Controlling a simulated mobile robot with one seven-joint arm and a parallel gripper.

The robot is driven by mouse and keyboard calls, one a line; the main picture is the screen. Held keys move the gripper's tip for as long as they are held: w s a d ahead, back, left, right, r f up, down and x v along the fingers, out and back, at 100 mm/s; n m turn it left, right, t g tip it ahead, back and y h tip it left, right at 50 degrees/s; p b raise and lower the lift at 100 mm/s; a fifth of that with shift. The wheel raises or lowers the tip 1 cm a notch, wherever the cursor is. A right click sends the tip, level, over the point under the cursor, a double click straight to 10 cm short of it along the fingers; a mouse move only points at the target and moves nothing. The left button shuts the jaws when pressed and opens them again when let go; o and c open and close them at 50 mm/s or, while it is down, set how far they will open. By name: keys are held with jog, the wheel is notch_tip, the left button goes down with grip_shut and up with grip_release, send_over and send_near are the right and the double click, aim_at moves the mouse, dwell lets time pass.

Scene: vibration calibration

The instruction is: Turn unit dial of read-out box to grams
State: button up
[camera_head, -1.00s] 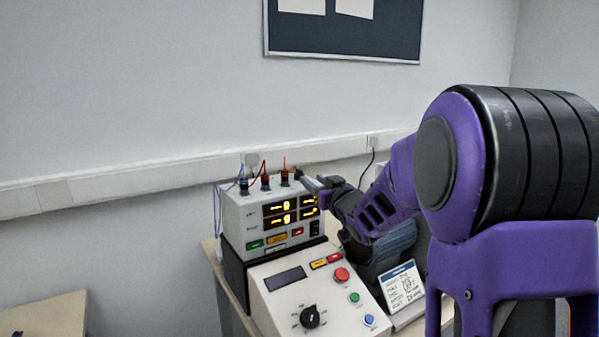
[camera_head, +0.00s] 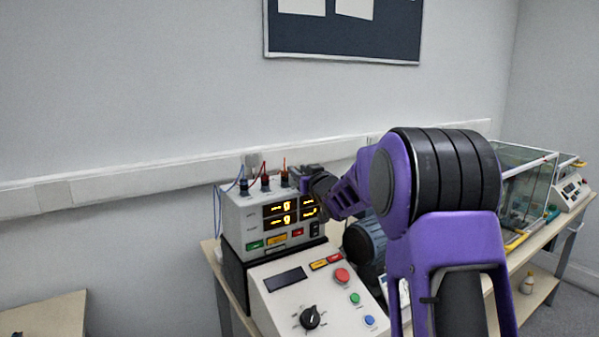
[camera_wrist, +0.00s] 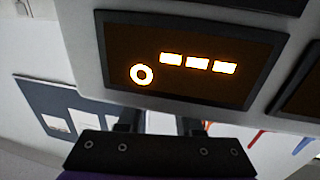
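The read-out box (camera_head: 234,218) is a grey box with orange-lit displays, and several coloured buttons below them. In the wrist view, one of its displays (camera_wrist: 190,62) appears large and upside down, with a ring-shaped digit and three bars. My gripper (camera_head: 305,176) is at the box's upper right edge. In the wrist view, my gripper (camera_wrist: 160,122) has two dark fingers apart with a pale gap between them; their tips are hidden at the box's edge. I cannot make out the unit dial on the read-out box; my gripper covers its upper right corner.
A sloped control box (camera_head: 269,313) with a black knob (camera_head: 311,317) and coloured buttons stands in front. Terminals with cables (camera_head: 265,180) rise from the read-out box's top. A dark blue motor-like body (camera_head: 366,243) is behind my arm. A glass enclosure (camera_head: 525,185) stands at right.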

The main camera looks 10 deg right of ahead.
grip_shut()
jog(key=shift+h, duration=0.3)
jog(key=shift+a+r+m+h, duration=0.1)
jog(key=shift+m+h, duration=1.2)
jog(key=shift+h, duration=0.4)
jog(key=shift+m+h, duration=0.8)
jog(key=shift+h, duration=0.5)
jog(key=shift+m+h, duration=0.3)
jog(key=shift+h, duration=0.1)
jog(key=shift+o, duration=1.2)
grip_release()
